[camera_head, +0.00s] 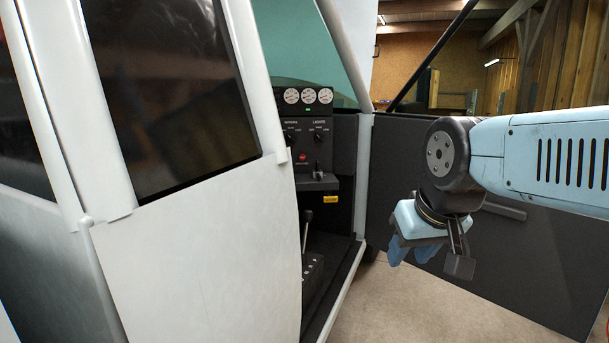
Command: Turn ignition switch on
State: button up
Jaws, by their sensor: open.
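A dark control panel (307,148) shows inside the cab, through the open doorway. It carries dark knobs under small labels, one of them the right knob (318,136), and a red round button (301,155). A small lever or key-like part (317,172) stands out below them. I cannot tell which of these is the ignition switch; the labels are too small to read surely. My gripper (412,255) is open and empty, pointing down, outside the cab to the right of the panel and lower than it.
The pale cab side (190,250) fills the left and hides part of the interior. An open dark door (510,260) stands behind my arm. A tall lever (307,228) rises from the cab floor. The doorway between the cab side and the door is clear.

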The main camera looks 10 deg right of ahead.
aim_at(318, 174)
jog(key=z, duration=0.05)
jog(key=k, duration=1.1)
jog(key=z, duration=0.4)
jog(key=i, duration=1.95)
jog(key=u, duration=0.6)
